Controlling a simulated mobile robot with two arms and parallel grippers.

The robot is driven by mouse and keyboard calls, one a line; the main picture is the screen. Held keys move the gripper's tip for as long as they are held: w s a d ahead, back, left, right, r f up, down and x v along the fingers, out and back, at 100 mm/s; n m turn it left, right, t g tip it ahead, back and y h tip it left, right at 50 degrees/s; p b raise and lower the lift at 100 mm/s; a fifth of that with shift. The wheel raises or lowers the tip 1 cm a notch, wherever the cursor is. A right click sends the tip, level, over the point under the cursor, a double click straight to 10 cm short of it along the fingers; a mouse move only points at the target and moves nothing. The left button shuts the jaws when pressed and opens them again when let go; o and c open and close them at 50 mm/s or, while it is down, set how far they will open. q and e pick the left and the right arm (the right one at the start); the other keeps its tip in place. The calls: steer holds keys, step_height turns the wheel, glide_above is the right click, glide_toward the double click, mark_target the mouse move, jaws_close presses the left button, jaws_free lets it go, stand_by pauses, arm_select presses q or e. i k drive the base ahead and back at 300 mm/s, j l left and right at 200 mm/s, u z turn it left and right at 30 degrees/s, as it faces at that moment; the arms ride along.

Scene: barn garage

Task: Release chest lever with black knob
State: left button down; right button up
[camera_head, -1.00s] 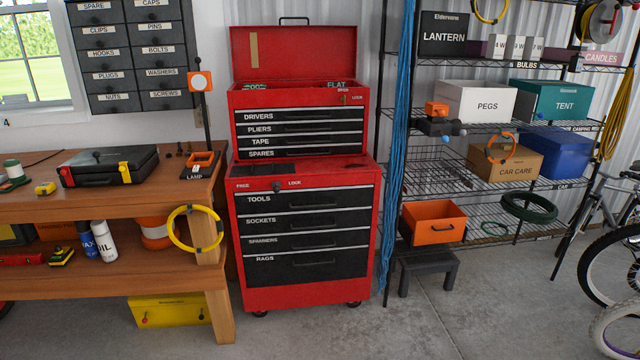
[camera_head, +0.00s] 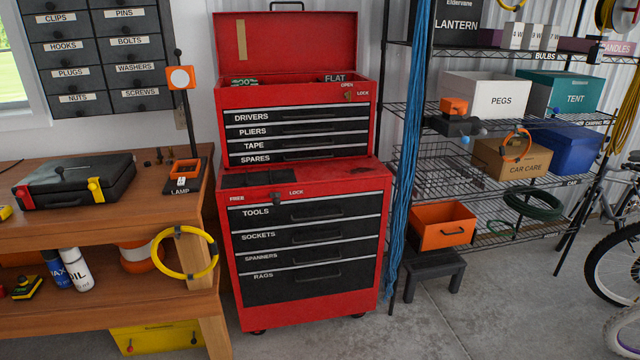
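The red tool chest (camera_head: 226,290) stands upright in the middle of the view, with a smaller red top chest (camera_head: 224,95) on it whose lid is raised. A small lever with a dark knob (camera_head: 275,198) is on the lower chest's top front edge, between the labels FREE and LOCK and nearer to LOCK. All drawers of both look shut. Neither of my grippers is in view.
A wooden workbench (camera_head: 110,230) with a black case (camera_head: 75,182) and a lamp (camera_head: 182,172) stands left of the chest. A wire shelf (camera_head: 455,170), blue rope (camera_head: 407,160) and a dark stool (camera_head: 436,272) are on the right. The concrete floor before the chest is clear.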

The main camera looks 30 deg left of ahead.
mark_target(276, 201)
steer(key=i+j, duration=0.15)
steer(key=j, duration=0.45)
steer(key=i+j+z, duration=0.15)
steer(key=j, duration=0.4)
steer(key=i+j, duration=0.1)
steer(key=j, duration=0.5)
steer(key=i+j+z, duration=0.15)
steer(key=j, duration=1.05)
steer(key=i+z, duration=0.05)
